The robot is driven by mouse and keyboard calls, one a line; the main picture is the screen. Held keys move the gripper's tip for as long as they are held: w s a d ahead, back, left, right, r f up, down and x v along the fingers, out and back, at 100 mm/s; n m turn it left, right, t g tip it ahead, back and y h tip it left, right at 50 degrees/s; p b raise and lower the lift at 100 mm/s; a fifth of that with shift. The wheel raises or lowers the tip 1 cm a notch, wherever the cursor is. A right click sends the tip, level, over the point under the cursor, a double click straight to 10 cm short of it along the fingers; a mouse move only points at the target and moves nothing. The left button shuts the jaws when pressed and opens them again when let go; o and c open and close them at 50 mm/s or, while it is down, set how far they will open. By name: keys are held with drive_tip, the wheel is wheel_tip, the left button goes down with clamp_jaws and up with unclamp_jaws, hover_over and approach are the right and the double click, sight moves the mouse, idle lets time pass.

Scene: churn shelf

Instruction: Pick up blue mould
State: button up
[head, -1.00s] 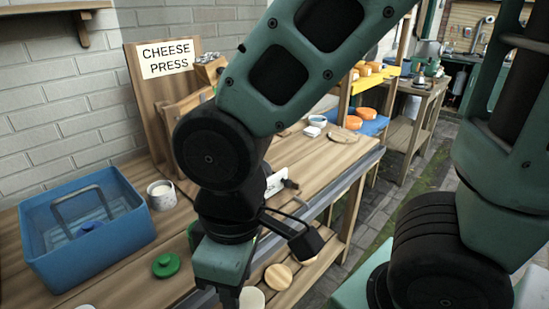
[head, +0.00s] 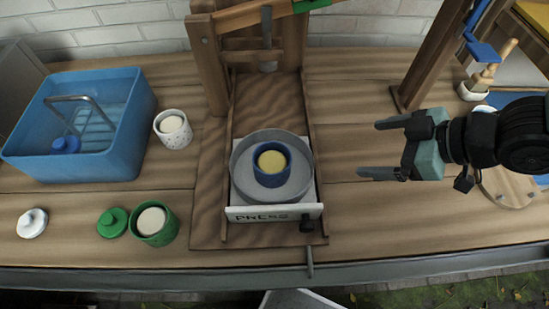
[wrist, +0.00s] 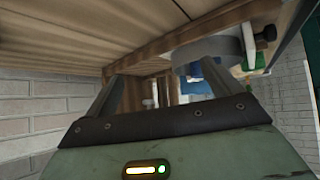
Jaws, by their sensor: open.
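The blue mould (head: 270,183) is a small round cup with a pale yellow filling. It stands upright in a round grey tray (head: 240,160) on the press, at the middle of the head view. My gripper (head: 370,149) is to the right of the tray, its two fingers spread and pointing left toward it. The space between the fingers is empty, and they are clear of the mould. In the wrist view the grey tray (wrist: 208,48) shows tilted beyond the fingers. Blue shapes show below it there, but I cannot tell which is the mould.
A blue basin (head: 130,130), a white speckled pot (head: 174,138), a green mould (head: 163,236) and two lids are left. A wooden post (head: 430,65) stands behind my gripper.

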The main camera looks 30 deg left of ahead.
drive_tip(key=s+a+r+n+g+y, duration=0.1)
drive_tip(key=s+a+n+g+y, duration=0.15)
drive_tip(key=s+g+y, duration=0.2)
drive_tip(key=p, duration=0.2)
approach(272, 162)
drive_tip(key=shift+t+h, duration=0.25)
drive_tip(key=x, duration=0.4)
drive_tip(key=shift+s+a+r, duration=0.1)
drive_tip(key=shift+s+a, duration=0.1)
drive_tip(key=shift+p+x, duration=0.8)
drive_tip(key=shift+x, duration=2)
drive_tip(key=c, duration=1.1)
